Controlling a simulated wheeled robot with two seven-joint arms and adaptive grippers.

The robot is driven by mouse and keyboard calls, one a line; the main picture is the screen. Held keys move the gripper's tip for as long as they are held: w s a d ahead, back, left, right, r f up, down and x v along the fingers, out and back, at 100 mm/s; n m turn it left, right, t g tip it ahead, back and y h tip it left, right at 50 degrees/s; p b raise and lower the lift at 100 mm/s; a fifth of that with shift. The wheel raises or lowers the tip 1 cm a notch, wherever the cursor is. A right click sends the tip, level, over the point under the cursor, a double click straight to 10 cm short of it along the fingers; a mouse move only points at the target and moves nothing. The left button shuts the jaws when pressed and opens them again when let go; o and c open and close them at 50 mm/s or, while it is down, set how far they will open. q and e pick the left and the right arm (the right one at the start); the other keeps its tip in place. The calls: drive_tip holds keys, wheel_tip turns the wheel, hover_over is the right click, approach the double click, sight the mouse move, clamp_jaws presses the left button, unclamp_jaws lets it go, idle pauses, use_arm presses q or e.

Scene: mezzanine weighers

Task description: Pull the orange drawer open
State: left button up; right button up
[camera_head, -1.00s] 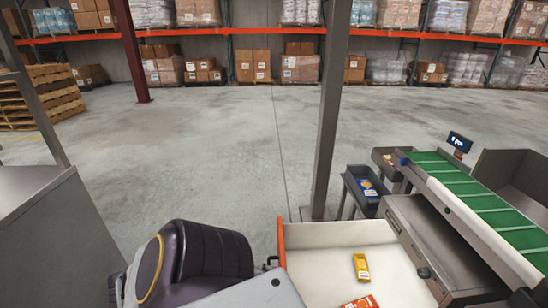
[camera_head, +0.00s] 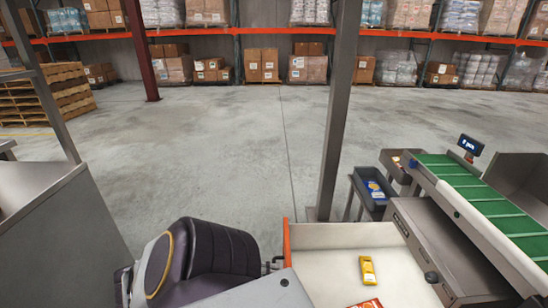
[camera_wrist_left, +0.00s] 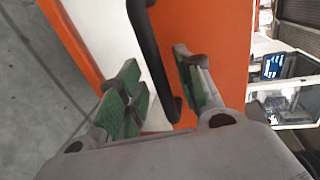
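The drawer's orange front (camera_head: 287,240) shows edge-on in the head view; its pale inside (camera_head: 325,262) is exposed, so it stands open. The orange front (camera_wrist_left: 215,30) fills the middle of the left wrist view, with a black bar handle (camera_wrist_left: 152,55) on it. My left gripper (camera_wrist_left: 158,75) has its green-padded fingers on either side of the handle; they look apart, with gaps beside the bar. In the head view my left gripper (camera_head: 276,265) is at the outer side of the front, mostly hidden by my arm. My right gripper is not in view.
A yellow packet (camera_head: 367,270) and a red-orange packet (camera_head: 367,304) lie in the drawer. A metal post (camera_head: 335,130) stands just behind it. A green conveyor (camera_head: 480,200) and small grey bins (camera_head: 373,195) are at right. Open floor (camera_head: 210,150) lies beyond.

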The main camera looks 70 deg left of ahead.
use_arm(q)
drive_tip(key=v, duration=1.1)
idle(0.6)
